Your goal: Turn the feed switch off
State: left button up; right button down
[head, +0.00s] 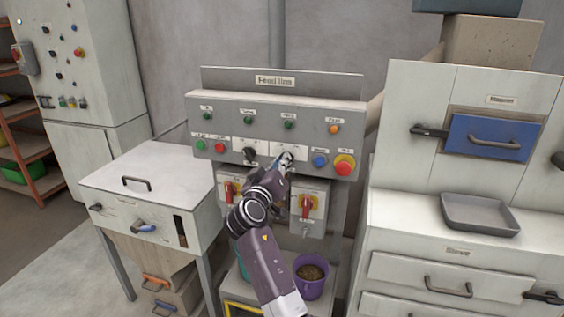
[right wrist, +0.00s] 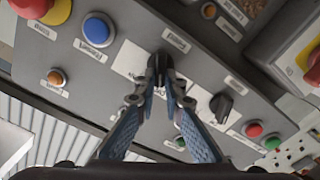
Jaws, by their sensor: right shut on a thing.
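My right gripper (head: 284,160) reaches up to the grey control panel (head: 350,118) under the "Feed line" sign. In the right wrist view its two blue-padded fingers (right wrist: 160,80) are closed on a black rotary switch (right wrist: 157,64) set on a white plate. The fingertips partly cover this switch, so I cannot tell its exact setting. A second black rotary switch (head: 249,153) stands to its left and shows free in the right wrist view (right wrist: 222,103). The small labels are too blurred to read, so I cannot tell by name which is the feed switch. My left gripper is not in view.
A blue button (head: 320,161) and a red emergency knob (head: 345,164) sit just right of the held switch. Green (head: 201,145) and red (head: 220,148) buttons are at the panel's left. Red-handled switch boxes (head: 308,206) and a purple bucket (head: 311,288) are below.

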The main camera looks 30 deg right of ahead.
jog(key=shift+d, duration=0.1)
jog(key=c, duration=2)
grip_release()
jog(key=v, duration=0.7)
jog(key=shift+s, duration=0.15)
